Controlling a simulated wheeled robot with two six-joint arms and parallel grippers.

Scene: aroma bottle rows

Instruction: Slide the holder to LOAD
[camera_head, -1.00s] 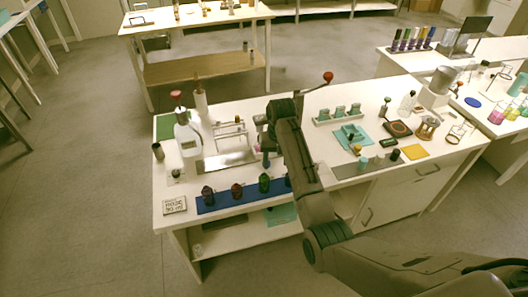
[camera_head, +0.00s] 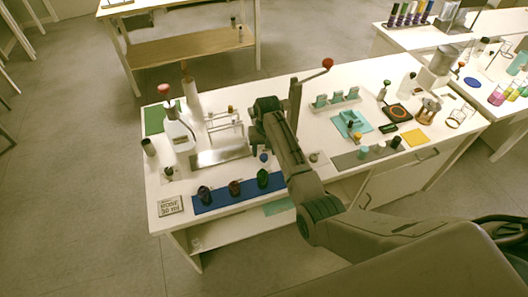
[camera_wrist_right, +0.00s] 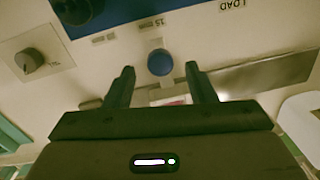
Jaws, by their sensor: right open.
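In the right wrist view a round blue knob (camera_wrist_right: 160,62) lies between and just beyond my right gripper's fingertips (camera_wrist_right: 160,70), which are apart and empty. The knob also shows as a small blue spot in the head view (camera_head: 264,157). A shiny metal strip (camera_wrist_right: 265,75) runs to the right of it, and a LOAD label (camera_wrist_right: 232,5) is at the top edge. In the head view the strip (camera_head: 219,154) lies left of my right gripper (camera_head: 258,136), whose fingers are mostly hidden. The holder's body is largely hidden by my gripper. My left gripper is out of view.
A blue mat (camera_head: 218,198) with several dark bottles lies in front. A grey dial (camera_wrist_right: 30,62) shows at left in the wrist view. A red-knobbed lever (camera_head: 327,63) stands behind my arm. A pump bottle (camera_head: 178,130) and a white frame (camera_head: 222,122) stand at left.

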